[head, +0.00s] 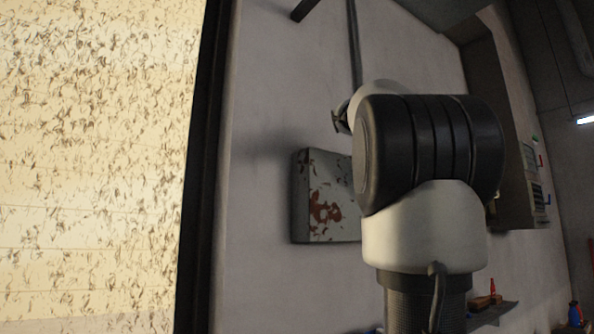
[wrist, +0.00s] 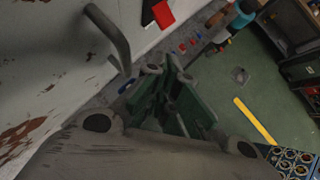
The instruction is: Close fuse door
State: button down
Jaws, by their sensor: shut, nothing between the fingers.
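The fuse box (head: 325,205) hangs on the wall in the head view, grey with peeling paint and rust-red patches. My arm hides its right side, so I cannot tell how far its door stands open. In the wrist view a pale, rust-patched surface (wrist: 25,135), which looks like the fuse door, fills the left edge. A bent grey handle (wrist: 115,38) stands out from the pale surface at the upper left. My gripper (wrist: 172,85) is shut and empty, to the right of the handle and apart from it in the picture. The arm hides the gripper in the head view.
A bright speckled panel (head: 95,160) with a dark frame fills the left of the head view. A small shelf (head: 490,312) with a red bottle is at lower right. The wrist view shows green floor (wrist: 225,90), a yellow strip (wrist: 255,120) and a crate (wrist: 292,160).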

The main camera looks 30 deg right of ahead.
dwell(0.5)
jog(key=v, duration=1.2)
jog(key=shift+w, duration=0.1)
jog(key=w+a+f+m+y, duration=0.1)
jog(key=w+a+f+m, duration=0.2)
jog(key=f, duration=0.4)
jog(key=w+a+f+m+y, duration=0.1)
jog(key=a+f+m+y, duration=0.1)
jog(key=a+f+m, duration=0.3)
jog(key=s+a+f+m+y, duration=0.1)
jog(key=a+f+m, duration=0.3)
jog(key=f, duration=0.7)
jog(key=s+a+f+m+y, duration=0.2)
jog(key=a+f+m, duration=0.3)
jog(key=f, duration=0.7)
jog(key=s+a+f+m+y, duration=0.1)
jog(key=s+a+f+m, duration=0.2)
jog(key=f+m, duration=0.4)
notch_tip(320, 180, down, 5)
jog(key=shift+a+r+m+g+y, duration=0.1)
jog(key=shift+a+m+g+y, duration=0.2)
jog(key=shift+a, duration=0.4)
